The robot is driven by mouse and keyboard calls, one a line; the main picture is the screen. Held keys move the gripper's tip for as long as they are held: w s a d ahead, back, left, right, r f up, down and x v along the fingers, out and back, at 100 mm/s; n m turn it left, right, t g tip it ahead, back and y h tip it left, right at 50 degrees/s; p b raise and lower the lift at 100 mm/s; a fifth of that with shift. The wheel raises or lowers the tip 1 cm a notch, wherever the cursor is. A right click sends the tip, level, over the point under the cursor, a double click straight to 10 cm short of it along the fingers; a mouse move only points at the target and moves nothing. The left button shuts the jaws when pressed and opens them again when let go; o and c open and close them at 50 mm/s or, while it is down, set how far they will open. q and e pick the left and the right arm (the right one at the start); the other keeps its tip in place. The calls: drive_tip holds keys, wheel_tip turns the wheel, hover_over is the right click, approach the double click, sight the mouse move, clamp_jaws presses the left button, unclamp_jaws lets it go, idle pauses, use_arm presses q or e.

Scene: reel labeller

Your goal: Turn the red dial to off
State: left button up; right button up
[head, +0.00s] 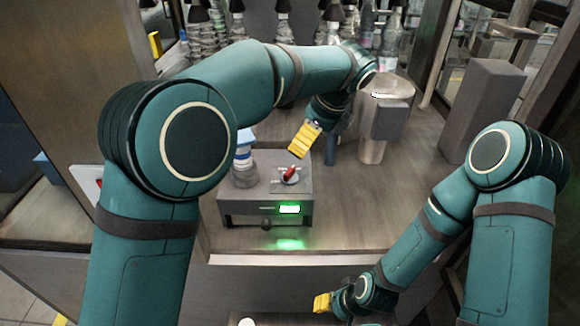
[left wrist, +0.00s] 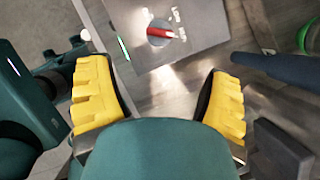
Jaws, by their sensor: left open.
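The red dial (head: 290,173) sits on a plate on top of a grey box-shaped machine (head: 235,208). In the left wrist view the dial (left wrist: 160,32) shows as a round knob with a red bar pointing right.
A green lit display (head: 289,209) glows on the machine's front. A metallic canister (head: 372,152) stands behind right, beside a dark blue cylinder (head: 331,149). Several bottles line the back. The counter (head: 350,215) right of the machine is clear.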

sight(290, 170)
use_arm(q)
drive_tip(key=b+x, duration=0.1)
drive_tip(key=x, duration=1.1)
drive_tip(key=shift+f, duration=0.2)
drive_tip(key=c, duration=1.2)
